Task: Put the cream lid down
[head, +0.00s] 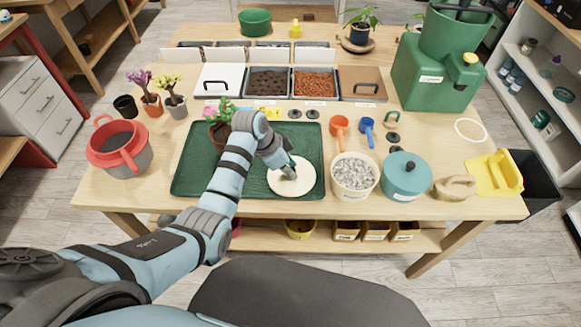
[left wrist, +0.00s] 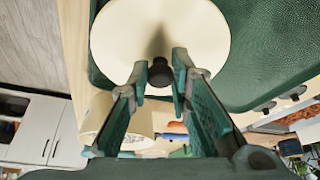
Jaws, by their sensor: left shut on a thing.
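The cream lid (head: 281,184) is a flat round disc over the right part of the dark green tray (head: 190,180). My left gripper (head: 288,168) reaches down onto it from above. In the left wrist view the lid (left wrist: 160,30) fills the top middle, with its dark knob (left wrist: 160,74) between the fingertips of my left gripper (left wrist: 162,82), which is shut on it. The lid looks level; whether it touches the tray or hangs just above it I cannot tell. My right gripper is not in view.
A cream tub of pale gravel (head: 354,174) stands open just right of the tray. Beside it are a teal lidded pot (head: 405,177) and a wooden piece (head: 455,188). A small potted plant (head: 219,132) stands at the tray's back left. Orange (head: 339,125) and blue (head: 367,126) scoops lie behind.

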